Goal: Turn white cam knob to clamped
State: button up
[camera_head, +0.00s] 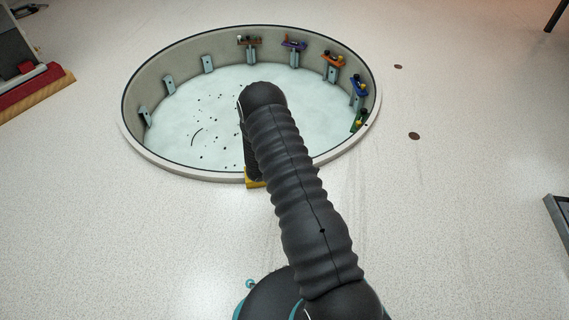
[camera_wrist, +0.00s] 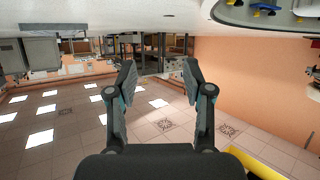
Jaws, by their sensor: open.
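I cannot make out a white cam knob in either view. Several coloured clamp-like fittings sit around the inner wall of a round pit (camera_head: 135,140) in the head view: a brown one (camera_head: 249,40), a purple one (camera_head: 294,44), an orange one (camera_head: 334,60), a blue one (camera_head: 358,88) and a green one (camera_head: 357,122). My gripper (camera_wrist: 158,82) is open and empty in the wrist view, its two fingers spread apart. In the head view my arm hides the gripper and part of the pit's near rim.
A yellow piece (camera_head: 256,184) shows at the near rim beside my arm. Bare grey brackets (camera_head: 208,64) line the pit's left wall. Dark bits lie on its pale floor. A red and wooden edge (camera_head: 38,90) stands far left. The speckled floor right of the pit is mostly clear.

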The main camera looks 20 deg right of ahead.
jog(key=s+d+n+t+y+p, duration=0.15)
jog(key=d+n+t, duration=0.3)
jog(key=d, duration=0.55)
jog(key=s+d+n+t+y+p, duration=0.1)
jog(key=s+d+n+t+p, duration=0.3)
jog(key=d, duration=0.5)
jog(key=w+a+n+t+y, duration=0.2)
jog(key=a+n+t+y, duration=0.3)
jog(key=a+n+y, duration=1.25)
jog(key=w+a+f+m+h, duration=0.1)
jog(key=w+a+f+m, duration=0.1)
jog(key=w, duration=0.2)
jog(key=w+a+f+m+h+b, duration=0.1)
jog(key=w+a, duration=0.1)
jog(key=w, duration=0.1)
jog(key=w+a+f+m+h, duration=0.1)
jog(key=w+a+f+m, duration=0.1)
jog(key=w, duration=0.2)
jog(key=shift+w+a+f+m+g, duration=0.3)
jog(key=shift+a+g, duration=0.05)
jog(key=shift+a, duration=0.05)
grip_shut()
